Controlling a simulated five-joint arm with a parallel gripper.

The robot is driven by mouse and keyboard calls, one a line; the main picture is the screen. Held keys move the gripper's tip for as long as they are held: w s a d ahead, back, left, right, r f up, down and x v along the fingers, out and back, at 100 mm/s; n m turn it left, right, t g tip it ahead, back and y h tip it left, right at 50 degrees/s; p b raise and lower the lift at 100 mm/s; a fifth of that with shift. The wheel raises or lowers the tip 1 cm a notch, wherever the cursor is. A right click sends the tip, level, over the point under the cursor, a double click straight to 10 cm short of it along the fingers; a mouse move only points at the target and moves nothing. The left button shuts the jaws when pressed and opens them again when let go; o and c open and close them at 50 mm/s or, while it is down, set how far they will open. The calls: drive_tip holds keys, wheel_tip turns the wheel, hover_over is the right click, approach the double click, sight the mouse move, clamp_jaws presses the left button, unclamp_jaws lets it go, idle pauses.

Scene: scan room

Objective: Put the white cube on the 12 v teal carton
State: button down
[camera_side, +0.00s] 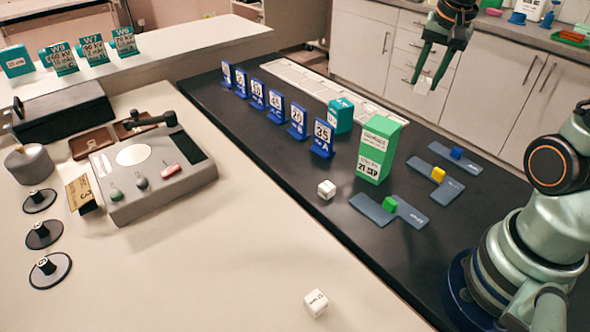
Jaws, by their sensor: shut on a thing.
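My gripper (425,80) is high at the top right, in front of the white cabinets in the picture. It points down and is shut on a small white cube (424,84) between its fingertips, well clear of the black table. A small teal carton (341,115) stands on the black table, to the left of and below the gripper in the picture; I cannot read its label. Another teal carton (17,62) is at the far left on the pale ledge, its print also too small to read.
A taller green carton (377,150) stands near the teal one, beside a row of blue number cards (297,122). Two other marked white cubes lie apart, one on the black table's edge (326,189), one on the pale counter (316,302). Blue-grey plates (407,217) carry coloured cubes.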

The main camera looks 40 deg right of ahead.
drive_tip(key=w+d+r+n, duration=0.1)
drive_tip(key=w+r+n, duration=0.15)
drive_tip(key=w, duration=0.45)
drive_tip(key=w+d+r+n, duration=0.1)
drive_tip(key=w+d+r, duration=0.1)
drive_tip(key=w+r, duration=0.3)
drive_tip(key=n, duration=0.5)
hover_over(341, 102)
drive_tip(key=shift+x, duration=0.85)
drive_tip(key=shift+y, duration=0.3)
drive_tip(key=f, duration=1.2)
drive_tip(key=s+f, duration=0.1)
drive_tip(key=f, duration=0.6)
drive_tip(key=shift+a, duration=0.2)
drive_tip(key=shift+f, duration=0.2)
drive_tip(key=c, duration=0.5)
unclamp_jaws()
drive_tip(key=shift+c, duration=0.2)
